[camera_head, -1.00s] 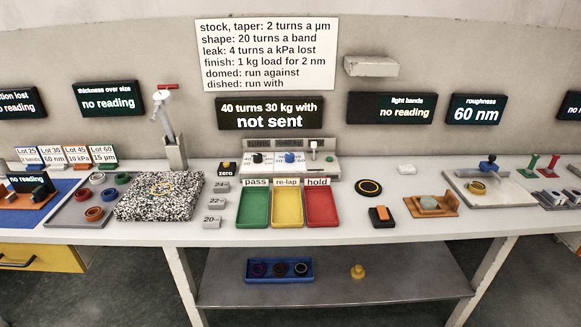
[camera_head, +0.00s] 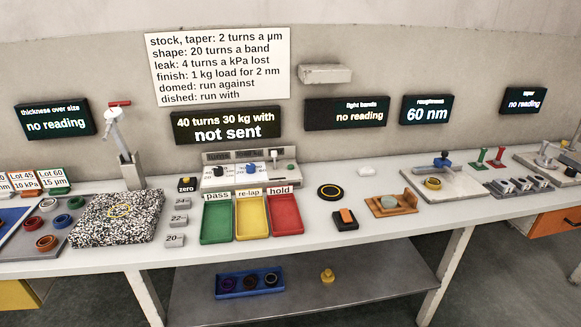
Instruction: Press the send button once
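A pale control console (camera_head: 249,170) stands at the back of the bench, behind the coloured trays. It carries a white dial with a dark knob (camera_head: 218,170), a white dial with a blue knob (camera_head: 249,168), a small upright lever (camera_head: 276,156) and a small green spot (camera_head: 291,167) at its right end. I cannot read a send label, so I cannot tell for certain which part is the send button. The display (camera_head: 226,126) above reads "40 turns 30 kg with not sent". Neither of my grippers is in view.
Green (camera_head: 216,220), yellow (camera_head: 251,216) and red (camera_head: 285,214) trays lie in front of the console. A yellow-topped zero button (camera_head: 187,184) and grey weights (camera_head: 179,218) stand left of them. A black-and-orange block (camera_head: 345,219) lies to the right.

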